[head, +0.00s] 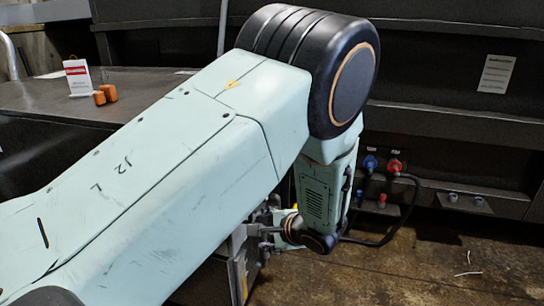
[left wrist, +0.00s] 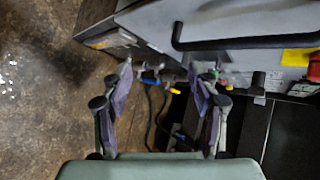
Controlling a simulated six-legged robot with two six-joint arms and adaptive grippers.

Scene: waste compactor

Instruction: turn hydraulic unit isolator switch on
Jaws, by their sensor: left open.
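My left gripper (left wrist: 163,76) is open and empty in the left wrist view, its two purple-padded fingers spread apart. In the head view the left gripper (head: 262,230) is small and partly hidden behind my arm, beside a grey unit. A red knob-like part (left wrist: 314,66) beside a yellow plate (left wrist: 298,57) sits at the right edge of the wrist view, on a grey housing (left wrist: 270,62), outside the fingers. I cannot tell for sure whether it is the isolator switch, nor its position. My right gripper is not in view.
A black handle bar (left wrist: 245,42) runs along the housing. Small fittings with a yellow tip (left wrist: 148,88) show beyond the fingers. Blue (head: 370,163) and red (head: 395,166) connectors with a black cable (head: 405,210) are on the dark machine. The floor at right is mostly clear.

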